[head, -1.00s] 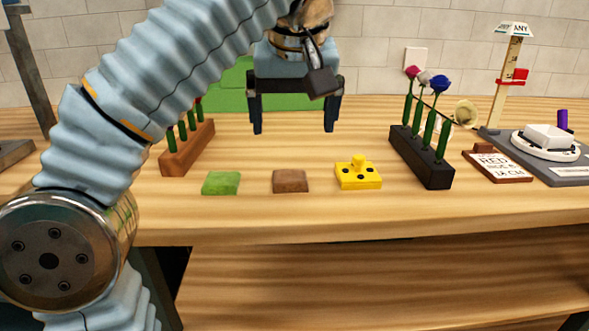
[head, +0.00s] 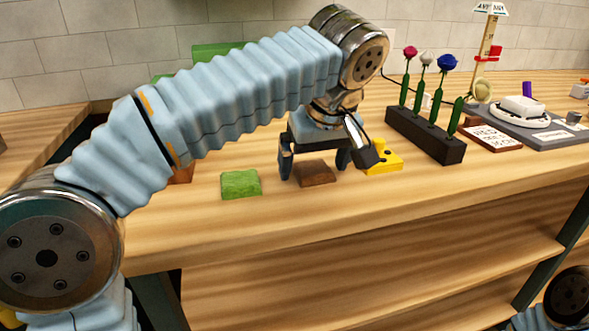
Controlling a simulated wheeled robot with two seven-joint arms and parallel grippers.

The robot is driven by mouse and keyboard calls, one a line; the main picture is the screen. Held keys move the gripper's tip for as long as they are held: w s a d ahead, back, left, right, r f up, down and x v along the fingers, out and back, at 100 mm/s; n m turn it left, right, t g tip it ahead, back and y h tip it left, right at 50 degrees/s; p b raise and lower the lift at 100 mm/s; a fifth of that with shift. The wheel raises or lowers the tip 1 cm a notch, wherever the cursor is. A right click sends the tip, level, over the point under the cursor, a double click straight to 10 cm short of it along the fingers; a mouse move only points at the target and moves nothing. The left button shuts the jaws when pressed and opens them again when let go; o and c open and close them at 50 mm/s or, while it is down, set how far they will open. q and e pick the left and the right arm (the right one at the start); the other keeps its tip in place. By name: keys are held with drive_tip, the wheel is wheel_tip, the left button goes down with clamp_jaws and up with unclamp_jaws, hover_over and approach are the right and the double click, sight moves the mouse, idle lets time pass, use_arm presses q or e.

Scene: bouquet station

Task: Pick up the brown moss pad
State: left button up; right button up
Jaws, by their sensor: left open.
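The brown moss pad (head: 316,175) is a small flat brown block on the wooden table, near its front edge. My left gripper (head: 314,172) points down over it with its fingers open, one on the left side of the pad and one on the right. The pad's back part is hidden behind the gripper. I cannot tell whether the fingers touch it. Of my right arm only a part shows at the bottom right corner; its gripper is out of the picture.
A green moss pad (head: 240,184) lies left of the brown one. A yellow block (head: 384,160) stands close on the right, partly behind the gripper. A black rack (head: 425,135) with several flowers is further right, beside a brown sign (head: 490,137). The table's front edge is near.

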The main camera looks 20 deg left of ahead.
use_arm(q)
drive_tip(key=c, duration=1.1)
drive_tip(key=shift+r, duration=0.2)
